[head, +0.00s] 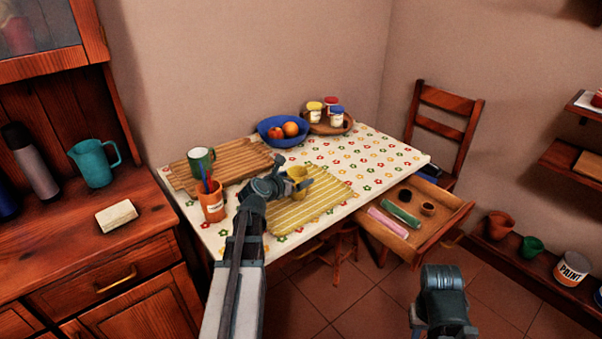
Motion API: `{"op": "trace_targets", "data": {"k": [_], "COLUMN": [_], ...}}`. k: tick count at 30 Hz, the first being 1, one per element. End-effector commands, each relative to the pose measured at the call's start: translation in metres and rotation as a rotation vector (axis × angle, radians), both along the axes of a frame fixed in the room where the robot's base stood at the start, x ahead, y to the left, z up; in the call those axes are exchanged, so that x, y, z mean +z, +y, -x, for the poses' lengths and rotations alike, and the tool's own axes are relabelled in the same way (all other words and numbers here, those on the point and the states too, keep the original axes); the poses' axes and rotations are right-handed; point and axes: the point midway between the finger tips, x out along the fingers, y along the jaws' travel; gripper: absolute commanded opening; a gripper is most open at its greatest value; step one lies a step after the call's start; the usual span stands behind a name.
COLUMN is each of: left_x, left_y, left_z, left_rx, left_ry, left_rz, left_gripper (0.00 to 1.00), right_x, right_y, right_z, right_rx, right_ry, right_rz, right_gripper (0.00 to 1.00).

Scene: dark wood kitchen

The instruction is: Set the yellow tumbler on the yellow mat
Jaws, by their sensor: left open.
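The yellow tumbler (298,173) is upright at the back left part of the yellow striped mat (317,208) on the table. It appears to stand on the mat, but its base is partly hidden by my gripper. My left gripper (293,175) is open, with its fingers at the tumbler's near side and around it. I cannot tell whether they touch it. At the lower right a part of my right arm shows, but its fingers do not.
A green-and-white mug (201,158) stands on a wooden board (238,163) at the left. An orange pot with pens (212,205) is near the left edge. A blue fruit bowl (282,141) and a tray of jars (349,124) are behind. An open drawer (450,219) juts out right.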

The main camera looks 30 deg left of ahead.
Motion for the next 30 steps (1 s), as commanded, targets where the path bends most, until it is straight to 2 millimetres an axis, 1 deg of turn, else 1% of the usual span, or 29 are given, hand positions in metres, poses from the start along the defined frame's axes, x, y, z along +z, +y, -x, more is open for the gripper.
{"op": "trace_targets", "data": {"k": [1, 3, 9, 12, 17, 30], "left_x": [0.009, 0.014, 0.025, 0.027, 0.029, 0.028], "left_y": [-0.002, -0.001, -0.001, -0.001, 0.0, 0.0], "left_z": [0.015, 0.028, 0.056, 0.064, 0.069, 0.069], "left_rx": [0.003, 0.002, 0.001, 0.0, 0.0, 0.0], "left_ry": [0.0, 0.0, 0.0, 0.0, 0.0, 0.0], "left_rz": [0.001, 0.001, 0.001, 0.001, 0.001, 0.0], "left_gripper": [1.0, 1.0, 1.0, 1.0, 1.0, 1.0], "right_x": [0.009, 0.014, 0.025, 0.027, 0.029, 0.028], "right_y": [0.0, 0.0, 0.0, 0.0, 0.0, 0.0], "right_z": [0.0, 0.0, 0.0, 0.0, 0.0, 0.0], "right_rx": [0.0, 0.0, 0.0, 0.0, 0.0, 0.0], "right_ry": [0.0, 0.0, 0.0, 0.0, 0.0, 0.0], "right_rz": [0.0, 0.0, 0.0, 0.0, 0.0, 0.0], "right_gripper": [0.26, 0.26, 0.26, 0.26, 0.26, 0.26]}}
